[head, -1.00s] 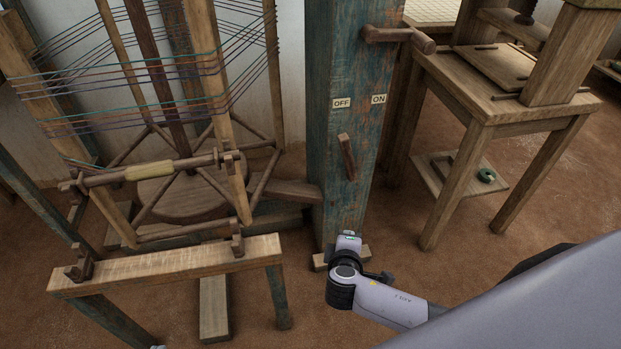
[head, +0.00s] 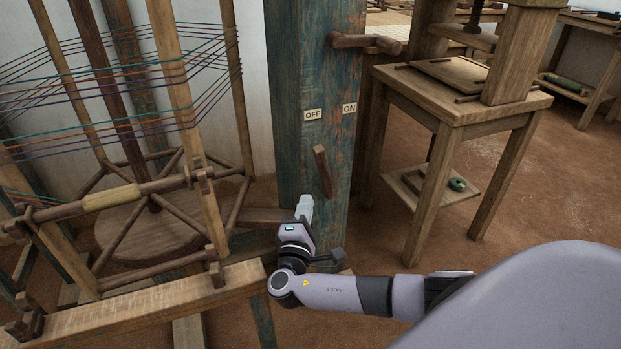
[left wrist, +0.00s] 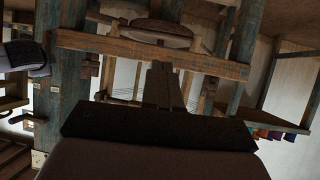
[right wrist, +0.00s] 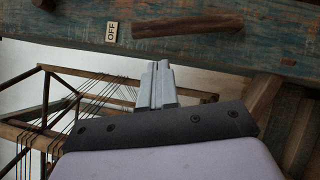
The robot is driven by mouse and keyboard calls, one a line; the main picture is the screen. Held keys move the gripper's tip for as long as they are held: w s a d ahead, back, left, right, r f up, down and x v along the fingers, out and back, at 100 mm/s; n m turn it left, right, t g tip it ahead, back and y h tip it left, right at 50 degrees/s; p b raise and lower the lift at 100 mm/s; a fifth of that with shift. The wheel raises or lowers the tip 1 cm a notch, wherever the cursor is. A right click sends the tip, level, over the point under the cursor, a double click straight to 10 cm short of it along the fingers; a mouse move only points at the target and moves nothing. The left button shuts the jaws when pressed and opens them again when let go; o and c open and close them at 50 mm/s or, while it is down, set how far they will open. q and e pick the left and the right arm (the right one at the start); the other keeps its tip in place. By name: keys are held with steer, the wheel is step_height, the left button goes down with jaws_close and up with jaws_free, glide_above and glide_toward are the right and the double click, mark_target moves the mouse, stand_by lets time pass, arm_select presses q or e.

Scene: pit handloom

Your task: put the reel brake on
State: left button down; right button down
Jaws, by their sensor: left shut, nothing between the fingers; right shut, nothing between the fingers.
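The reel brake lever (head: 324,172) is a brown wooden handle on the blue worn post (head: 300,75). Its upper end leans up and left, toward the OFF label (head: 312,114); the ON label (head: 349,108) is to the right. My right gripper (head: 305,203) is shut and empty, just below and left of the lever's lower end, with no contact visible. The right wrist view shows the lever (right wrist: 188,25) beyond the shut fingertips (right wrist: 158,66). My left gripper (left wrist: 162,72) is shut and empty in its wrist view, facing the wooden frame; it is outside the head view.
The reel (head: 130,225) with coloured threads stands left of the post, behind a wooden beam (head: 140,311). A peg handle (head: 365,42) sticks out higher on the post. A wooden table (head: 460,105) stands at the right. Open floor lies between.

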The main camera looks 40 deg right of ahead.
mark_target(318, 165)
arm_select(q)
steer(key=shift+w+d+r+h+b, duration=0.1)
steer(key=shift+w+d+h+b, duration=0.1)
steer(key=shift+d+b, duration=0.3)
steer(key=shift+w+d+h+b, duration=0.2)
steer(key=shift+d+b, duration=0.1)
steer(key=shift+b, duration=0.35)
arm_select(e)
steer(key=x, duration=1)
arm_select(q)
steer(key=shift+r, duration=0.1)
